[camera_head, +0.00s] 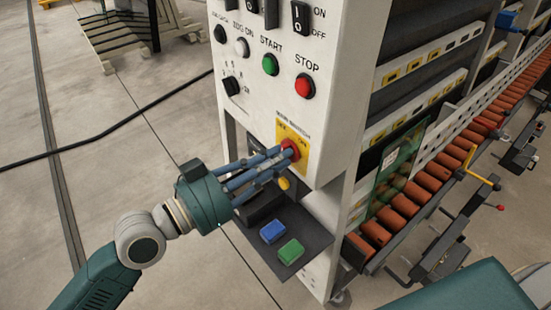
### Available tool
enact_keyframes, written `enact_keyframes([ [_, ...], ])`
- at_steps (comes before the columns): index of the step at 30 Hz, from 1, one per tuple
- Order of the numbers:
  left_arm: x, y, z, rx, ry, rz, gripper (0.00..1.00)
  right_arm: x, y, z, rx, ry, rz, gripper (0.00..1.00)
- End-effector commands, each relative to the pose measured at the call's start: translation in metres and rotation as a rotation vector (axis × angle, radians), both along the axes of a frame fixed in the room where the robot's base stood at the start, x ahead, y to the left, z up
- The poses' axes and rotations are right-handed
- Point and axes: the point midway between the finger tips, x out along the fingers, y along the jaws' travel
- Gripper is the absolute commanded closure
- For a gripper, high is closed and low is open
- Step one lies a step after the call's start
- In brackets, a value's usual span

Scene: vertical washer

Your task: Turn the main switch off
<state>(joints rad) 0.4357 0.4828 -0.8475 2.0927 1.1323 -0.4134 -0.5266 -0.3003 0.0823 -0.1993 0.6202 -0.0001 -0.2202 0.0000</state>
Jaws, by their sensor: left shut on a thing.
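The main switch (290,149) is a red rotary knob on a yellow plate (307,151) low on the white machine's front panel. Lettering on the plate is small; an "ON" shows at its right side. My left gripper (284,157) reaches in from the left with its blue-grey fingers closed around the red knob. The fingers hide part of the knob and the left of the plate, so the knob's exact angle is hard to tell. My right gripper is not in view; a teal part at the bottom right seems to belong to my body.
Above the switch are a green START button (270,64), a red STOP button (305,86) and a black selector (232,87). Below, a dark shelf (312,236) holds a blue block (272,231) and a green block (291,252). A roller conveyor (432,183) runs right.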

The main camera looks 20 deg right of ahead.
Motion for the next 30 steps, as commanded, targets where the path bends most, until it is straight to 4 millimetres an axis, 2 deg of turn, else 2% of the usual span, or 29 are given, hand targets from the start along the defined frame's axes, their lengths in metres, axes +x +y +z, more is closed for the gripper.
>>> enact_keyframes([
  [18,0.004,0.001,0.004,-0.199,0.543,0.001,1.00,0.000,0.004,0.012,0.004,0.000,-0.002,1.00],
  [30,0.006,0.002,0.004,-0.290,0.788,0.001,1.00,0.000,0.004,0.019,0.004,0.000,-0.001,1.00],
])
